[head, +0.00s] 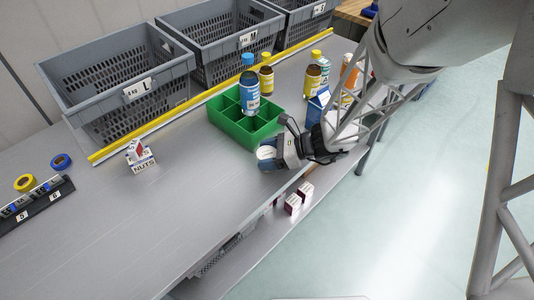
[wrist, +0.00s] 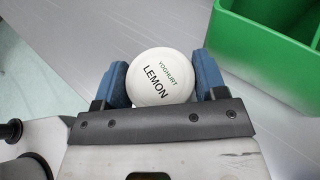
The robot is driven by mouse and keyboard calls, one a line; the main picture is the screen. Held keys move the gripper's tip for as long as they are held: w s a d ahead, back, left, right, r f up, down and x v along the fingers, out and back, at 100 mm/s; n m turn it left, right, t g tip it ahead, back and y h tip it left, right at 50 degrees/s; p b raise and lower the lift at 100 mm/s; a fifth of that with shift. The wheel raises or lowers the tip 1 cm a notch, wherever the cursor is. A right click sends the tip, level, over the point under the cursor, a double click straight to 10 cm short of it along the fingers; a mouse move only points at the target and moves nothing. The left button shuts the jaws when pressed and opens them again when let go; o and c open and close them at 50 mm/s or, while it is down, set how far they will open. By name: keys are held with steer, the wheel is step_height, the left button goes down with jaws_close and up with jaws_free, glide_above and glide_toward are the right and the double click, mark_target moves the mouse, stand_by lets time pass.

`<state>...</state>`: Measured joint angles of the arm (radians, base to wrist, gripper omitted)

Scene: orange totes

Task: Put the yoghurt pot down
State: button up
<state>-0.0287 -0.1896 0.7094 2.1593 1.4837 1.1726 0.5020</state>
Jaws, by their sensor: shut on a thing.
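The yoghurt pot (wrist: 160,78) shows its round white lid, marked "YOGHURT LEMON", in the wrist view. My gripper (wrist: 162,82) is shut on it, with a blue finger on each side. In the head view the pot (head: 266,153) is a white shape at the end of my gripper (head: 268,157), near the front edge of the grey table (head: 200,215). The pot's sides are mostly hidden. I cannot tell whether its base touches the table.
A green divided crate (head: 232,125) with a blue bottle (head: 249,92) stands just behind my gripper. Several bottles stand behind and right of it. A nuts carton (head: 140,157) stands to the left. Grey totes (head: 120,85) line the back. The table's front left is clear.

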steer(key=o, duration=1)
steer(key=shift+r, duration=0.15)
steer(key=w+v, duration=0.1)
steer(key=v, duration=1)
steer(key=shift+s+d+r, duration=0.2)
steer(key=shift+s+d, duration=0.2)
steer(key=shift+s, duration=0.1)
steer(key=shift+r, duration=0.1)
steer(key=s+d+r+n+h, duration=0.3)
steer(key=s+r+n+h, duration=0.4)
steer(key=s+r+n, duration=0.1)
steer(key=s+d+r+n+t+h, duration=0.1)
steer(key=s+d+r+n+h, duration=0.3)
steer(key=s+r+n, duration=0.5)
steer(key=n+h, duration=0.1)
steer(key=h, duration=0.1)
steer(key=shift+s+n+h, duration=0.4)
